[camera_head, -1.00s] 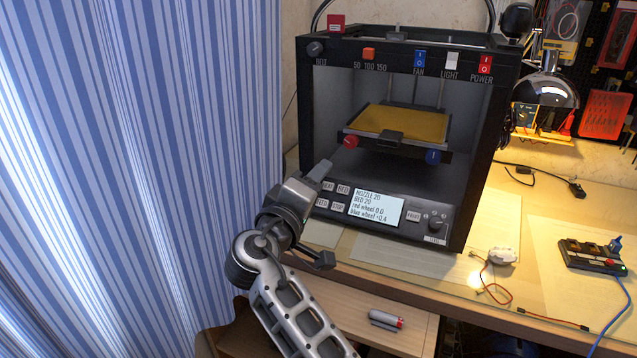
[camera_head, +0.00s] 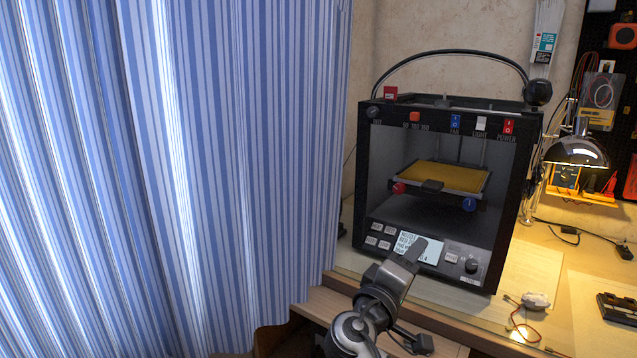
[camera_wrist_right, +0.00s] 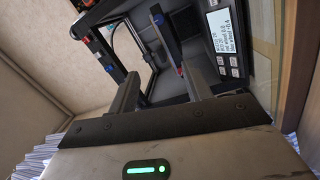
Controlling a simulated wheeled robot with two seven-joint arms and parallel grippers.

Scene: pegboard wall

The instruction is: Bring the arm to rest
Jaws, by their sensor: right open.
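My right gripper (camera_head: 420,295) reaches up from the bottom of the head view. Its fingers stand wide apart and hold nothing. The upper finger overlaps the lit display (camera_head: 418,247) of the black 3D printer (camera_head: 517,205) and hides part of its text. I cannot tell from this view how close the finger is to the panel. In the right wrist view the two spread fingers (camera_wrist_right: 160,88) show with the printer beyond them. My left gripper is in neither view.
The printer stands on a wooden table (camera_head: 527,262). A lamp (camera_head: 577,152) and small electronics (camera_head: 536,300) are to its right. A blue striped curtain (camera_head: 170,170) fills the left side. A lower wooden surface (camera_head: 325,303) lies below the table edge.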

